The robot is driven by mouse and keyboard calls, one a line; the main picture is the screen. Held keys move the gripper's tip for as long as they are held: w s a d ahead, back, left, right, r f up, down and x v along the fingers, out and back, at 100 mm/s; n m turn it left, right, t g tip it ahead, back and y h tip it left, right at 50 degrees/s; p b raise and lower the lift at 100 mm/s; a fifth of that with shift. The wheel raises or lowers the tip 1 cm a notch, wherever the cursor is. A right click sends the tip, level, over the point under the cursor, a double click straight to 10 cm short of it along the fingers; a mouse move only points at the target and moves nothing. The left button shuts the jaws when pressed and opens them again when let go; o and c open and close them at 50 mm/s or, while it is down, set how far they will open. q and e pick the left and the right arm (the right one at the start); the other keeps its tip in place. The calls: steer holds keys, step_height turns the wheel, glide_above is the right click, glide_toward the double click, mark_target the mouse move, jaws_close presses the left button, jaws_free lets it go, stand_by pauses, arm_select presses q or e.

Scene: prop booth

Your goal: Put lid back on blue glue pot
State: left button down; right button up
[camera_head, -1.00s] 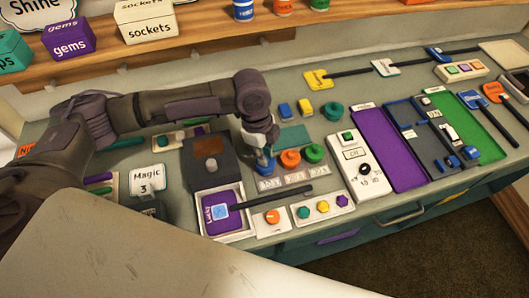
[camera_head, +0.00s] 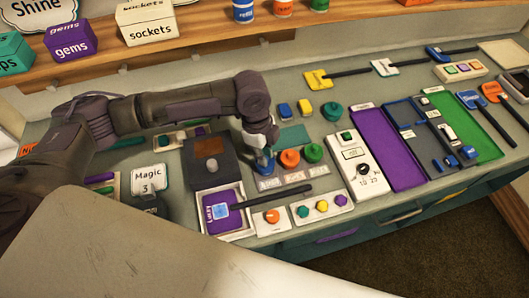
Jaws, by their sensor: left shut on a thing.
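My left gripper (camera_head: 265,156) points down at the left end of a row of small round pots and is shut on a blue piece, seemingly the lid of the blue glue pot (camera_head: 264,167). The blue shows only in part around the fingertips. I cannot tell whether the lid sits flat on the pot or is just above it, because the gripper hides the join. An orange pot (camera_head: 289,159) and a green pot (camera_head: 313,153) stand just to the right. My right gripper is not in view.
A dark box with an open white tray (camera_head: 249,224) stands left of the pots, with a dark rod across it. Label cards (camera_head: 295,177) lie in front of the pots. A white switch panel (camera_head: 361,170) and a purple panel (camera_head: 385,150) are to the right.

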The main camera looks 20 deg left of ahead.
arm_select(q)
steer(key=shift+f+p, duration=0.15)
steer(key=shift+p, duration=0.65)
stand_by(0.8)
stand_by(0.3)
steer(key=c, duration=1)
jaws_free()
steer(key=shift+c, duration=0.2)
steer(key=shift+o, duration=0.4)
steer(key=o, duration=0.4)
steer(key=shift+r+p, duration=3.55)
steer(key=shift+p, duration=0.35)
